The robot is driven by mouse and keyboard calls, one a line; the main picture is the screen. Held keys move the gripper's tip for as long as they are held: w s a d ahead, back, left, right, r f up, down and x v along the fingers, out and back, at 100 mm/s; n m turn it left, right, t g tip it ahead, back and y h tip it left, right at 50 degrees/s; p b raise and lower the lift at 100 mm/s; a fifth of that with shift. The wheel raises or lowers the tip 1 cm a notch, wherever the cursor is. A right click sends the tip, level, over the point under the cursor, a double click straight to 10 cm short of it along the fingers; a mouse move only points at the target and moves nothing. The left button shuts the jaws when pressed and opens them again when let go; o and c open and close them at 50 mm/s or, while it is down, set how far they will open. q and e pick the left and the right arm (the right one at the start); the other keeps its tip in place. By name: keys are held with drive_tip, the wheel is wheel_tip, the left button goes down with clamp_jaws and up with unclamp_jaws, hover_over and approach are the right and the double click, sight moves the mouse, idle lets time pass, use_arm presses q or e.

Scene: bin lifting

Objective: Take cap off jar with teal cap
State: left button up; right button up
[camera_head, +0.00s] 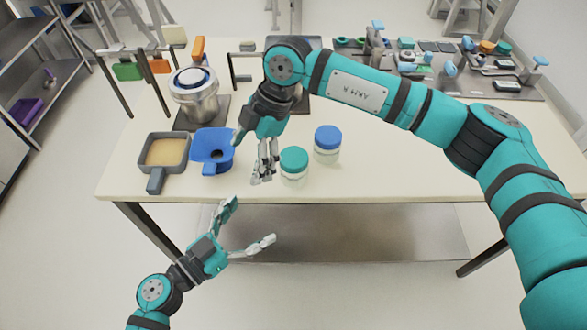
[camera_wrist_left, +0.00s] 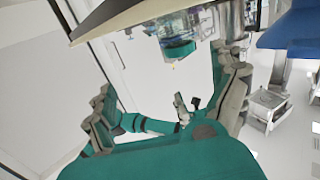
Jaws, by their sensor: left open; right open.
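The jar with the teal cap (camera_head: 294,165) stands upright near the front edge of the table, with its cap on. My right gripper (camera_head: 263,177) points down just left of this jar. Its fingers are open and look empty; whether a finger touches the jar cannot be told. My left gripper (camera_head: 254,220) is lower in the head view, in front of the table edge, open and empty. Its spread fingers also show in the left wrist view (camera_wrist_left: 168,100). A teal round shape (camera_wrist_left: 180,48) shows beyond them, too unclear to name.
A jar with a blue cap (camera_head: 327,143) stands close to the right of the teal-capped jar. A blue scoop-like container (camera_head: 212,150), a grey square pan (camera_head: 165,153) and a metal pot (camera_head: 195,98) stand to the left. The front right of the table (camera_head: 410,175) is clear.

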sight(292, 165)
drive_tip(key=w+d+h, duration=0.1)
drive_tip(key=d, duration=0.1)
drive_tip(key=w+d+r+m+t+h, duration=0.1)
drive_tip(key=w+d, duration=0.1)
drive_tip(key=d, duration=0.1)
drive_tip(key=w+d+m+h, duration=0.1)
drive_tip(key=w+d+h, duration=0.1)
drive_tip(key=d, duration=0.1)
drive_tip(key=shift+w+d+r+t, duration=0.1)
drive_tip(key=shift+d+r+t, duration=0.2)
drive_tip(key=shift+t, duration=0.1)
drive_tip(key=shift+w+d+m, duration=0.1)
drive_tip(key=shift+d+m, duration=0.05)
drive_tip(key=shift+m, duration=0.15)
use_arm(q)
drive_tip(key=shift+n+t+y, duration=0.4)
drive_tip(key=shift+n+t, duration=0.1)
drive_tip(key=shift+t, duration=0.2)
drive_tip(key=x, duration=0.5)
drive_tip(key=w+a+x, duration=0.1)
drive_tip(key=x, duration=1.1)
drive_tip(key=shift+w+a+f, duration=0.15)
drive_tip(key=shift+w+a, duration=0.15)
drive_tip(key=shift+w, duration=0.05)
drive_tip(key=shift+c, duration=0.2)
